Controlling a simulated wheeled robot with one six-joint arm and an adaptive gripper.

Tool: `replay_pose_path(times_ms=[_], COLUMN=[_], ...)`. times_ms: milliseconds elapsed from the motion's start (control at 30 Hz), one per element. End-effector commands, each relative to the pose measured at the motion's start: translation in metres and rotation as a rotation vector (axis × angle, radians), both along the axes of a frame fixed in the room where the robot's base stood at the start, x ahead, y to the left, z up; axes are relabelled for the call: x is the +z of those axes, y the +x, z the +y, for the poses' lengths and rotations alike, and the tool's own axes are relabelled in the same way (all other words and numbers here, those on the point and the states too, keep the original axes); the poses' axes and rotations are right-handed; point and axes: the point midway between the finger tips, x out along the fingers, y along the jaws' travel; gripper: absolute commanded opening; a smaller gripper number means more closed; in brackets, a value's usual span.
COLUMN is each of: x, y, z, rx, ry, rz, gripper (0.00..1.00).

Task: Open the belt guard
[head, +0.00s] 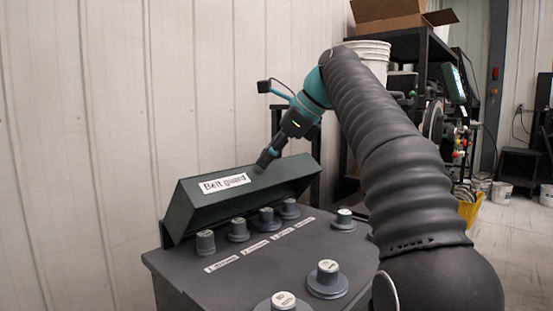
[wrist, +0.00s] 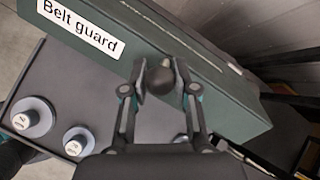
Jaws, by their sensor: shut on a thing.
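The belt guard (head: 245,196) is a long dark green cover with a white "Belt guard" label, along the back edge of the grey machine top. It also shows in the wrist view (wrist: 225,105), slanting across the picture. My gripper (head: 265,162) reaches down to the guard's upper side, right of the label. In the wrist view my gripper (wrist: 164,82) has its two fingers on either side of a dark round knob (wrist: 159,80) on the guard and is shut on it. In the head view the knob is hidden by the fingers.
The grey machine top (head: 190,262) carries several grey knobs with pale caps, a row of them (head: 238,231) close in front of the guard. A ribbed wall (head: 90,130) stands behind. A shelf with a white bucket (head: 372,55) and cardboard box (head: 395,14) stands behind my arm.

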Motion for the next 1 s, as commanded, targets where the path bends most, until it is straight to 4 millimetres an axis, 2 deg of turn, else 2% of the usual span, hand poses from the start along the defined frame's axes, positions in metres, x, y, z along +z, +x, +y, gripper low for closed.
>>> replay_pose_path(times_ms=[633, 667, 700, 767, 1000], x=[0.0023, 0.0022, 0.0023, 0.0023, 0.0028], y=[-0.002, -0.0019, -0.002, -0.0018, -0.0011], z=[-0.0029, -0.0028, -0.003, -0.0038, -0.0067], rx=[-0.007, -0.007, -0.007, -0.008, -0.013], ry=[-0.015, -0.015, -0.016, -0.016, -0.017], rz=[0.025, 0.025, 0.025, 0.024, 0.023], gripper=[0.0, 0.3, 0.41, 0.54, 0.54])
